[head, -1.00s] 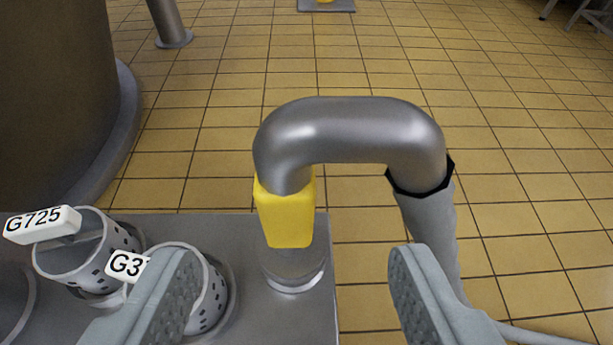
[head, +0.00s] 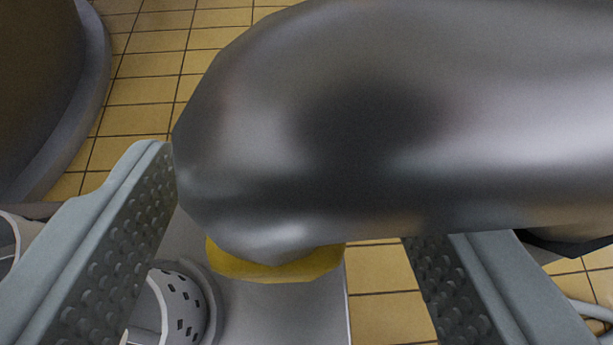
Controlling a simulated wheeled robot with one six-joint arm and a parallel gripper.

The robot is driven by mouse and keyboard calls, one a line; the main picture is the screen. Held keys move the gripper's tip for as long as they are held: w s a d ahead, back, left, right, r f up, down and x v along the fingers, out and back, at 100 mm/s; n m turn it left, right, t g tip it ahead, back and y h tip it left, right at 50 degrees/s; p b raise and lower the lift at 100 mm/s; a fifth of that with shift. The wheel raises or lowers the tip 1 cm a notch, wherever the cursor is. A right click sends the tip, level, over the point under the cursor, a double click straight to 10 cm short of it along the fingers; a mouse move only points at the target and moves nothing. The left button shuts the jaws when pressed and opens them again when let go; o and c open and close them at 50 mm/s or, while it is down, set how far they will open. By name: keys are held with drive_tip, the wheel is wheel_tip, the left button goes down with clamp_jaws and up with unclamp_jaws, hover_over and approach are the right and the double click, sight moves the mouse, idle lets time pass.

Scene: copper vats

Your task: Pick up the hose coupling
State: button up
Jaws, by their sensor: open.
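The hose coupling is a grey metal pipe bend (head: 400,120) with a yellow block (head: 275,266) at its lower left end. The bend fills the upper middle and right of the view, very close to the camera. Only the lower edge of the yellow block shows below it. My gripper (head: 290,200) is open, with one finger left of the yellow block and the other to its right. The right finger's tip is hidden behind the bend. I cannot tell whether either finger touches the coupling.
A grey platform (head: 270,315) lies below, its right edge close by. A white perforated cup (head: 180,305) stands on it, partly behind the left finger. A large brown vat (head: 35,80) stands at upper left. A grey hose (head: 590,310) runs at lower right over the yellow tiled floor (head: 140,90).

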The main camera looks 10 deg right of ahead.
drive_tip(key=x, duration=0.2)
drive_tip(key=shift+w+f, duration=0.15)
drive_tip(key=shift+w, duration=0.15)
drive_tip(key=c, duration=1.2)
drive_tip(key=shift+o, duration=0.2)
drive_tip(key=shift+r, duration=5.2)
wheel_tip(320, 180, up, 6)
drive_tip(key=shift+r, duration=0.1)
